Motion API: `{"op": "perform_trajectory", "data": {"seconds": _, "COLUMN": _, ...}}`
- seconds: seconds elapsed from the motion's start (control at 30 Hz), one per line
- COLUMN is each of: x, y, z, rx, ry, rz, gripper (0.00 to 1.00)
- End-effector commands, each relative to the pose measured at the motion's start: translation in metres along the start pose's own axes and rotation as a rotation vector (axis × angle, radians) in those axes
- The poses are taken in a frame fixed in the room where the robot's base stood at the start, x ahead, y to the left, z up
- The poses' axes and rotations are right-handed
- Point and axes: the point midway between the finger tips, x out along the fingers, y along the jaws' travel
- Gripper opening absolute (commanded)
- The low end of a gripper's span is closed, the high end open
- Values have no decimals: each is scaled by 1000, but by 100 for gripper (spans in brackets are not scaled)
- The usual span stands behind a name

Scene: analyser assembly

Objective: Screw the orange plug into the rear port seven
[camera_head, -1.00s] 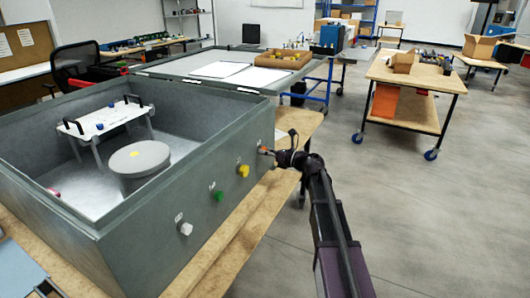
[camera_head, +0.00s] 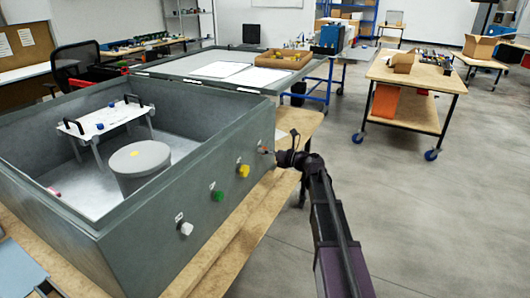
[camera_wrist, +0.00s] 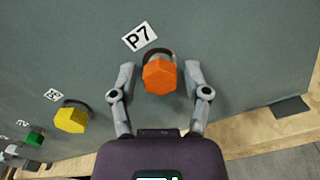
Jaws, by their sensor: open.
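The orange plug (camera_wrist: 159,76) sits at the port beside the P7 label (camera_wrist: 139,36) in the wrist view. A dark arc shows behind its head; how deep it sits cannot be told. In the head view the plug (camera_head: 264,150) is small, at the far end of the row on the grey case's wall (camera_head: 240,202). My gripper (camera_wrist: 159,72) is open, with one finger on each side of the plug and visible gaps. In the head view my gripper (camera_head: 279,155) is just right of the plug, apart from the wall.
Yellow (camera_head: 243,171), green (camera_head: 217,195) and white (camera_head: 185,228) plugs stand out of the same wall. A wooden bench top (camera_head: 235,240) runs under the case. A trolley (camera_head: 415,75) stands at right. The floor right of my arm is clear.

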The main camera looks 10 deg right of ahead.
Motion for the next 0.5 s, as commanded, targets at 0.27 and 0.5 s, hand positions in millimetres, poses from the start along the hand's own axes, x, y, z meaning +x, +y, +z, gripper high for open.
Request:
{"op": "perform_trajectory", "data": {"seconds": 0.27, "x": 0, "y": 0, "z": 0, "rx": -88, "ry": 0, "rz": 0, "gripper": 61}}
{"op": "perform_trajectory", "data": {"seconds": 0.5, "x": 0, "y": 0, "z": 0, "rx": -274, "ry": -1, "rz": 0, "gripper": 61}}
